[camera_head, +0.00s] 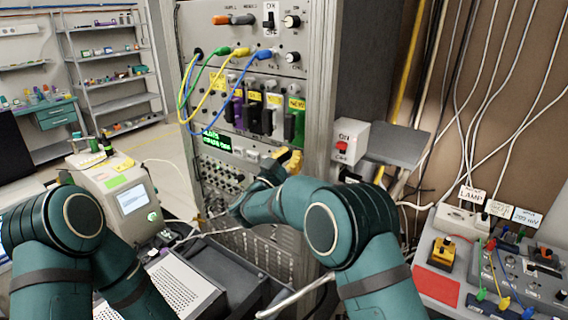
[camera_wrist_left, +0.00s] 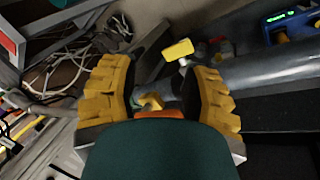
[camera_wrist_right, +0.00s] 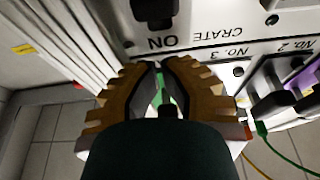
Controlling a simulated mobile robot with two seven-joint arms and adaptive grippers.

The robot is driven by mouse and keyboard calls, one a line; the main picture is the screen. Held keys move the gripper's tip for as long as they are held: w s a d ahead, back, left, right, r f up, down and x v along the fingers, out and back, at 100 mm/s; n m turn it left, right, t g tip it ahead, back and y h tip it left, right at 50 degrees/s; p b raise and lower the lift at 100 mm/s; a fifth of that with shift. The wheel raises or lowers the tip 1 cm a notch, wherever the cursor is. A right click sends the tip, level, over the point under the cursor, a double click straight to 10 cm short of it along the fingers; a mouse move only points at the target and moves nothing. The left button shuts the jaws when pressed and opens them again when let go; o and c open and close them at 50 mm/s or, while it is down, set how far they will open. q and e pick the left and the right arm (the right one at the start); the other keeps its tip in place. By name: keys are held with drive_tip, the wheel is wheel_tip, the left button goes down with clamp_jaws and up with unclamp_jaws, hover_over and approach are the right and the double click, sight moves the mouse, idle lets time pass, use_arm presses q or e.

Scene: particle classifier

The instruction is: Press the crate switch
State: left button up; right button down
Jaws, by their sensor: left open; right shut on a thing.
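The crate switch (camera_wrist_right: 155,12) is a black switch at the top edge of the right wrist view, beside upside-down ON and CRATE lettering on a white panel. In the head view, my right gripper (camera_head: 289,158) is in front of the rack and seems to hide it. My right gripper also shows in the right wrist view (camera_wrist_right: 163,66), its fingers close together on a thing with a green strip between them; its shape is mostly hidden. The fingertips are apart from the switch in that picture. My left gripper (camera_wrist_left: 165,70) is open in the left wrist view.
Coloured cables (camera_head: 215,90) loop in front of the rack. A box with a red switch (camera_head: 343,147) stands at the rack's right. A cluttered instrument panel (camera_head: 500,265) is at lower right. A printer-like device (camera_head: 125,200) is at left. A yellow-headed part (camera_wrist_left: 179,50) shows beyond my left fingers.

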use_arm(q)
drive_tip(key=shift+f+b, duration=0.85)
drive_tip(key=shift+b, duration=0.05)
use_arm(e)
drive_tip(key=v, duration=0.9)
drive_tip(key=shift+s+a, duration=0.2)
drive_tip(key=shift+s, duration=0.1)
drive_tip(key=shift+f, duration=0.1)
